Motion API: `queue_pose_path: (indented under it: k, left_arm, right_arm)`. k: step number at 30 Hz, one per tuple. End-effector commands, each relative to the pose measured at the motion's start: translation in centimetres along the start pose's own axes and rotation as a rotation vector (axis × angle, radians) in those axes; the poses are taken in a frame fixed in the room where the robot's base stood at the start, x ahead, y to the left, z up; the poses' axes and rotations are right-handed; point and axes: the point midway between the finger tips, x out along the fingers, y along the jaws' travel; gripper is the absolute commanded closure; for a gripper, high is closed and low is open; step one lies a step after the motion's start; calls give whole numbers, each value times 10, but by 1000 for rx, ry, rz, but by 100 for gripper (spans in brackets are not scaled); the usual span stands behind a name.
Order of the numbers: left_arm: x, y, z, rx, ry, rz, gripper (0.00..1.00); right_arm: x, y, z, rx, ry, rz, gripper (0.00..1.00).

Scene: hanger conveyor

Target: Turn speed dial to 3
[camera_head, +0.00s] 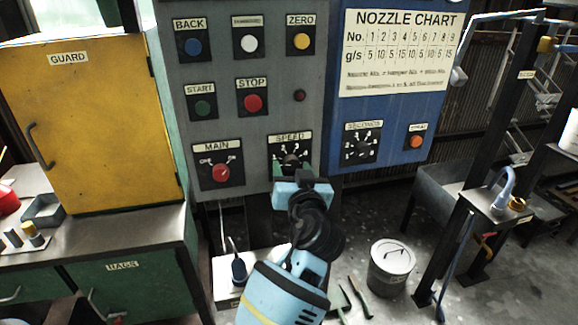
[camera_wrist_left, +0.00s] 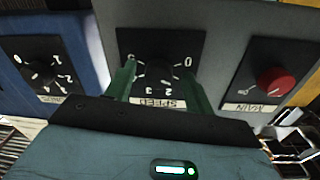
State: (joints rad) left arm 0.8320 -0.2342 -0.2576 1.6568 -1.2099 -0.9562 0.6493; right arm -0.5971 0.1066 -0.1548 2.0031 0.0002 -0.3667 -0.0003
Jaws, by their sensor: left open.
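The speed dial (camera_head: 291,159) is a black knob on a black plate with white numbers, low on the grey panel under a SPEED label. My left gripper (camera_head: 292,171) is open in front of its lower part and partly hides it. In the left wrist view the panel appears upside down. There the green fingers of the left gripper (camera_wrist_left: 161,85) stand apart, one on each side of the speed dial (camera_wrist_left: 159,70). I cannot tell whether they touch the knob, or which number it points to. My right gripper is not in view.
The red MAIN knob (camera_head: 221,172) is left of the dial, and the SECONDS dial (camera_head: 361,148) is on the blue panel to the right. The STOP button (camera_head: 253,103) is above. A yellow guard cabinet (camera_head: 100,130) stands left. A lidded bucket (camera_head: 392,265) is on the floor.

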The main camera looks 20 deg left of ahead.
Motion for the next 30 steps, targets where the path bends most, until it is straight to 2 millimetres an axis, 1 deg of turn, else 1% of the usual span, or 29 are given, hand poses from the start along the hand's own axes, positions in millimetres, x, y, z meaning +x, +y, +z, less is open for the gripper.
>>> queue_pose_path:
  k: [9, 10, 20, 26, 30]
  left_arm:
    - [-1, 1, 0, 0, 0, 0, 47]
    - [-1, 1, 0, 0, 0, 0, 48]
    - [-1, 1, 0, 0, 0, 0, 91]
    - [-1, 0, -1, 11, 0, 0, 91]
    - [-1, 0, -2, 50, -2, 0, 91]
  right_arm:
    - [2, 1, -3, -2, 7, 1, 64]
    - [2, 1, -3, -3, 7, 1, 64]
    - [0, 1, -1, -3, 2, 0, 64]
    - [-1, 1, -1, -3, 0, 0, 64]
    - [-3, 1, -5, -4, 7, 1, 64]
